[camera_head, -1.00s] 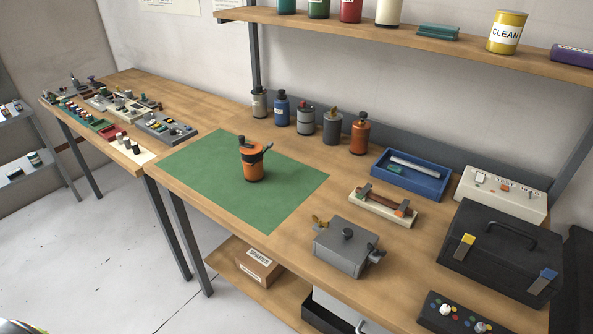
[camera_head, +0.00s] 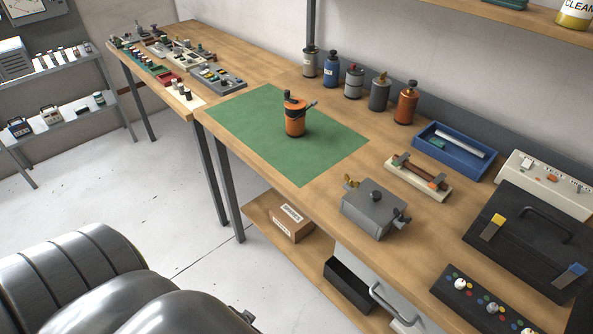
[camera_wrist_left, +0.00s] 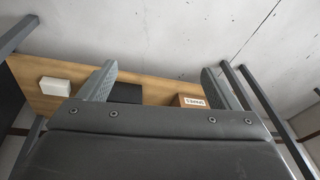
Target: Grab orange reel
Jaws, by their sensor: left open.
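The orange reel (camera_head: 295,120) stands upright on the green mat (camera_head: 240,115) on the workbench. It has a black top and a dark handle sticking out to the right. My left gripper (camera_wrist_left: 158,66) shows in the left wrist view with its two grey fingers wide apart and nothing between them. It faces the lower shelf of the bench, and the orange reel is not in that view. In the head view my left arm fills the lower left, away from the reel. My right gripper is not in view.
Several bottles, one of them orange-brown (camera_head: 406,103), line the back of the bench. A grey box (camera_head: 372,212), a blue tray (camera_head: 425,147) and a black case (camera_head: 520,240) stand to the right. A cardboard box (camera_head: 291,225) sits on the lower shelf. The mat around the reel is clear.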

